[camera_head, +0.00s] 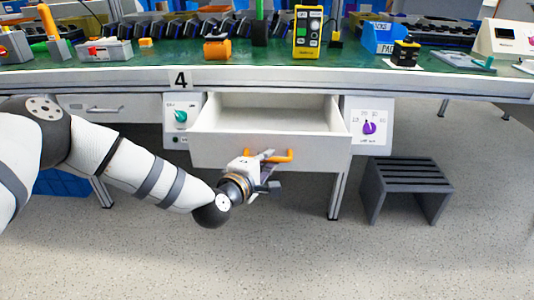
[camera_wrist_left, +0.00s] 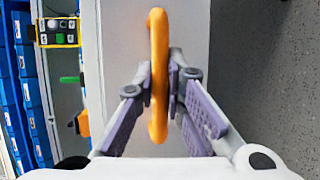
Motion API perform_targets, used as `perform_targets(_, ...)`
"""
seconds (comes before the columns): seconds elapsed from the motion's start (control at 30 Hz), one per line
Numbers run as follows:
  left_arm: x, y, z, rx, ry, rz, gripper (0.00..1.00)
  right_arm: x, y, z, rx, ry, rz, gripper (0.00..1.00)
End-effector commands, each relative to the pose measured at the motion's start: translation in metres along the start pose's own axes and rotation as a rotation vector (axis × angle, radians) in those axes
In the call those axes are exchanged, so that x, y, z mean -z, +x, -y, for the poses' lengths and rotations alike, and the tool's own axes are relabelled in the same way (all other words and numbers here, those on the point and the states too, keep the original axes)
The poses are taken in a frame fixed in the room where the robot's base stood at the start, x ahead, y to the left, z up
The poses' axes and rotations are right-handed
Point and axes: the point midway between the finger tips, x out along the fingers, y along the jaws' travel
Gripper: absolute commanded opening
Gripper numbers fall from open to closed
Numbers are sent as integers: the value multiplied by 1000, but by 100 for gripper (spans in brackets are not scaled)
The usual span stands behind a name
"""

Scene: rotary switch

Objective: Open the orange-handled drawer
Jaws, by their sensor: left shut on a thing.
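The drawer (camera_head: 210,150) under the workbench stands pulled out, and its empty inside shows in the head view. Its orange handle (camera_head: 286,155) is on the white front panel. My left gripper (camera_head: 265,160) is at the left part of this handle. In the left wrist view the orange handle (camera_wrist_left: 158,110) runs up the picture between the two fingers of my left gripper (camera_wrist_left: 160,85), which are shut on it. The drawer front (camera_wrist_left: 125,40) shows behind the handle. My right gripper is not in view.
A panel with a teal knob (camera_head: 180,116) is left of the drawer, and one with a purple knob (camera_head: 369,128) is right. A dark grey stool (camera_head: 408,174) stands on the floor at right. The workbench (camera_head: 150,77) holds several tools and boxes. Floor in front is clear.

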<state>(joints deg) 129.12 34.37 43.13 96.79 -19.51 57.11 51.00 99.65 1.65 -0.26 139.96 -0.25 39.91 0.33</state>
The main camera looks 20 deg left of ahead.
Motion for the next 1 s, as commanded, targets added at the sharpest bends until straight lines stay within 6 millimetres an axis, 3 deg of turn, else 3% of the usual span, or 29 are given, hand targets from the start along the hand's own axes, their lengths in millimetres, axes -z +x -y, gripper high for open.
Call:
perform_targets(0.37,-1,-2,-1,-4,-1,-1,0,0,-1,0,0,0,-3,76)
perform_targets(0.43,-1,-2,-1,-4,-1,-2,19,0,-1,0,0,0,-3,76)
perform_targets(0.77,-1,-5,0,-3,0,-1,20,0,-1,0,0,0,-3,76)
perform_targets(0.87,0,-20,0,-1,0,-1,20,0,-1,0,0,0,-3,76)
perform_targets(1.0,0,-58,0,-1,-3,-1,20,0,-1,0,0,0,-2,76)
